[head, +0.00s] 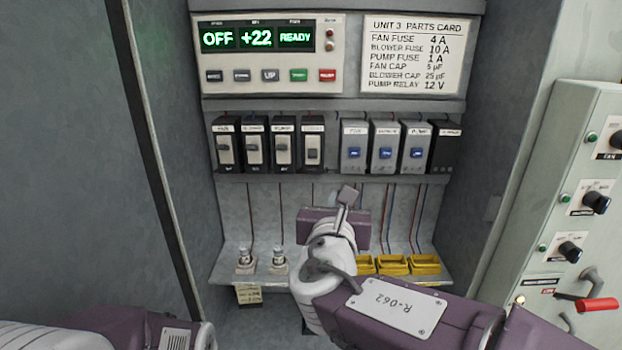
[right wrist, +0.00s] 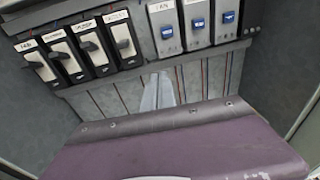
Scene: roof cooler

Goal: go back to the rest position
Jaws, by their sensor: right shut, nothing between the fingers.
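My right gripper (head: 347,195) is in front of the lower part of the open cabinet, its shut fingers pointing up toward the breaker row. Nothing shows between the fingers. In the right wrist view the pale fingers (right wrist: 158,92) rise behind my purple gripper body, below the breakers. A gap of bare grey back wall with wires surrounds them. My left arm shows only as a purple and white link at the bottom left of the head view; its gripper is out of the picture.
Black breakers (head: 284,148) and grey blue-switched units (head: 386,152) line a shelf. Below, a ledge holds two small cylindrical parts (head: 279,258) and yellow trays (head: 425,264), partly behind my right arm. A control panel (head: 580,215) with knobs and a red-handled lever (head: 597,305) stands right.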

